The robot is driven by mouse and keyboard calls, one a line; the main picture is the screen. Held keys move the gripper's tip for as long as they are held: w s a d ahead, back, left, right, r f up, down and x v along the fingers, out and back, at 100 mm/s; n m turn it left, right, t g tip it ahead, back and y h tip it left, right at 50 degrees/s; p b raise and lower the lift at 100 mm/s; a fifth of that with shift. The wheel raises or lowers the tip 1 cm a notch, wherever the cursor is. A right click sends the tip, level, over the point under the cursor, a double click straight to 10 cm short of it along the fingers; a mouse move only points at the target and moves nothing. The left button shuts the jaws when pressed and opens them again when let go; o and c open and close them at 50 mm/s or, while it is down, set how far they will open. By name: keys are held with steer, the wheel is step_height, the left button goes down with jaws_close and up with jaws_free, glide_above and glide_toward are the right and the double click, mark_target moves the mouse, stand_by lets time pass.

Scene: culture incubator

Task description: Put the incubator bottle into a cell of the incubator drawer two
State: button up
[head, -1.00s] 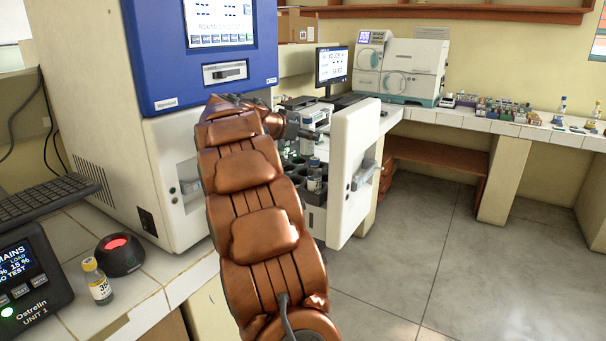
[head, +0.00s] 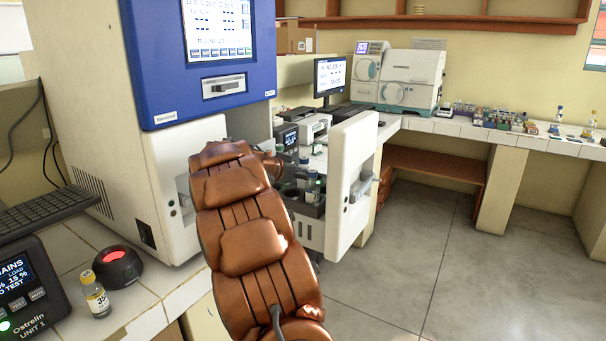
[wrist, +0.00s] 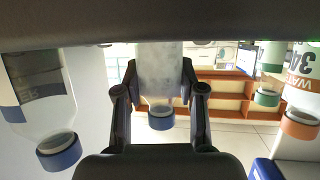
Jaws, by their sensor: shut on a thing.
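In the wrist view, my gripper (wrist: 160,92) is shut on a clear bottle with a blue cap (wrist: 161,117). This view is upside down, so the cap points down in the picture. In the head view the gripper and held bottle are mostly hidden behind my brown arm. The incubator drawer (head: 352,165) stands pulled out to the right of the incubator (head: 175,150). Dark cells and a standing bottle (head: 313,190) show in it, beyond my arm. I cannot tell the drawer's number or whether the held bottle is inside a cell.
In the wrist view, a blue-capped bottle (wrist: 60,150) is close on the left; an orange-capped bottle (wrist: 300,123) and a green-capped one (wrist: 266,97) are on the right. A yellow-capped bottle (head: 96,298) stands on the counter by a black red-lit device (head: 118,266).

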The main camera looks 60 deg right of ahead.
steer(key=shift+f+b, duration=0.15)
steer(key=shift+b, duration=0.2)
steer(key=o, duration=1.1)
steer(key=shift+o, duration=0.2)
steer(key=shift+r+p, duration=0.35)
steer(key=shift+p, duration=0.2)
steer(key=b+v, duration=0.2)
steer(key=v, duration=1)
steer(key=shift+f, duration=0.25)
steer(key=shift+a, duration=0.15)
steer(key=s+a+f+n+y, duration=0.4)
steer(key=s+a, duration=0.5)
steer(key=a, duration=0.6)
steer(key=s+a+f+n+y, duration=0.4)
steer(key=s+a+f+n, duration=0.5)
steer(key=a, duration=0.6)
steer(key=s+a+f+n+y, duration=0.5)
steer(key=s+a, duration=0.5)
steer(key=a, duration=0.5)
step_height(320, 180, down, 3)
steer(key=shift+a+r+n, duration=0.1)
steer(key=shift+a+n, duration=0.15)
steer(key=shift+n, duration=0.65)
